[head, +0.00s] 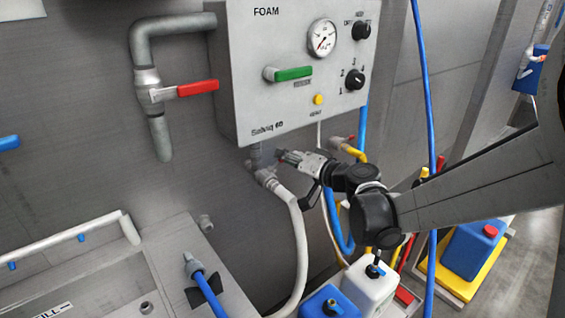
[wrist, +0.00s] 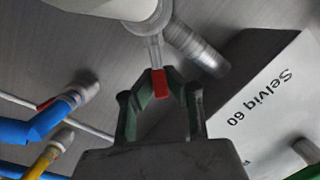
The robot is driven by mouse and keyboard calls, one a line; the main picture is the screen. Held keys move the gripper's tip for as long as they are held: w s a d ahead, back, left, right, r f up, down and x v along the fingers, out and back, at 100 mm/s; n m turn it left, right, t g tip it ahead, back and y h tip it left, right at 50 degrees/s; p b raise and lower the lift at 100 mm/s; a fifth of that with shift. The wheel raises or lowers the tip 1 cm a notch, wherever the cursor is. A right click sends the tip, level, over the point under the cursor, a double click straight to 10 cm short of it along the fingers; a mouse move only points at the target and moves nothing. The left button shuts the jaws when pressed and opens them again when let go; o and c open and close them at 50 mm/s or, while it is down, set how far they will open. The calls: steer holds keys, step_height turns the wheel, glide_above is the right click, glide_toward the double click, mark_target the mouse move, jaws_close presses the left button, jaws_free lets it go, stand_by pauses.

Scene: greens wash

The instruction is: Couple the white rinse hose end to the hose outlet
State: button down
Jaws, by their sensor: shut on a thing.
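The white rinse hose (head: 298,235) rises to a grey end fitting (head: 266,178) just below the hose outlet (head: 256,154), a grey stub under the foam panel. In the wrist view the white hose (wrist: 92,4) ends in a round pale fitting (wrist: 147,14), and the outlet stub (wrist: 196,50) meets or overlaps it. I cannot tell whether they are locked together. My gripper (head: 284,158) is right of the fitting. In the wrist view my gripper (wrist: 158,88) is shut on the red tip of a grey lever (wrist: 154,52) that extends from the fitting.
The foam panel (head: 240,70) hangs just above, with a gauge, knobs and a green-handled valve. A red-handled valve (head: 184,90) is at left. Blue and yellow hoses (head: 357,152) hang close right of my gripper. A white canister (head: 368,288) and a blue one (head: 330,304) stand below.

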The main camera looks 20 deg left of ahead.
steer(key=shift+s+d+f+m+t+b, duration=0.1)
steer(key=shift+s+d+m+t+b, duration=0.1)
steer(key=shift+m+t+b, duration=0.45)
steer(key=shift+s+d+f+m+t+b, duration=0.15)
steer(key=shift+s+m+t+b, duration=0.15)
steer(key=shift+t+b, duration=0.7)
steer(key=shift+s+d+f+m+t+b, duration=0.1)
steer(key=shift+s+d+m+t+b, duration=0.1)
steer(key=shift+m+t+b, duration=0.55)
steer(key=shift+s+d+t+h+b, duration=0.1)
steer(key=shift+t+h+b, duration=0.25)
steer(key=shift+t, duration=0.55)
steer(key=c, duration=1.7)
jaws_free()
steer(key=v, duration=1.2)
